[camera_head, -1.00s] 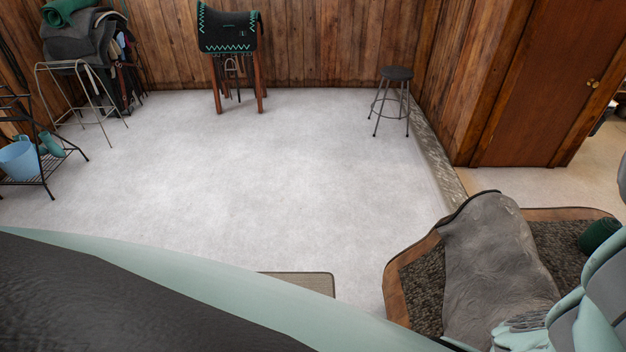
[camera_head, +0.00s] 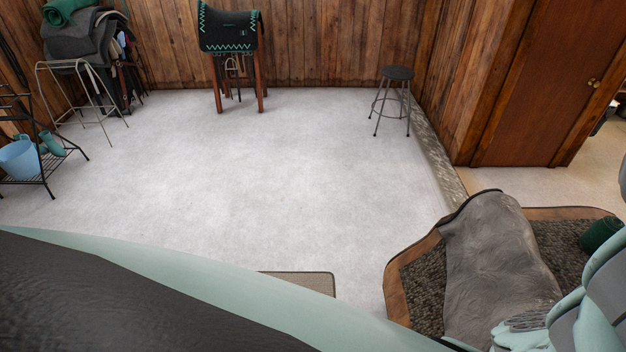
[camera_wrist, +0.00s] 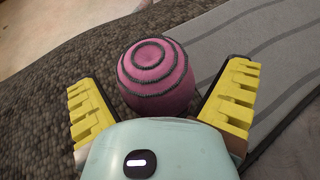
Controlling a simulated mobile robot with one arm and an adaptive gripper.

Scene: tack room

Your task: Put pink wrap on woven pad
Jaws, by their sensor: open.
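The pink wrap (camera_wrist: 155,75), a roll with dark spiral stripes, shows in the wrist view between the two yellow-padded fingers of my gripper (camera_wrist: 161,78). The gripper is open, with a gap visible on the right side; whether the left finger touches the wrap is hard to tell. The wrap's lower end is hidden behind the gripper body. A dark, coarse woven surface (camera_wrist: 50,75) lies at left and a grey striped cloth (camera_wrist: 235,40) at right. In the head view a dark woven pad with a brown border (camera_head: 425,280) lies at lower right. The pink wrap is not visible there.
A grey cover (camera_head: 495,260) drapes over the bordered pad, with a green roll (camera_head: 600,235) beside it. A small beige mat (camera_head: 305,284) lies at bottom centre. A stool (camera_head: 392,98), a saddle stand (camera_head: 232,50) and a rack (camera_head: 40,155) stand farther off. The middle floor is clear.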

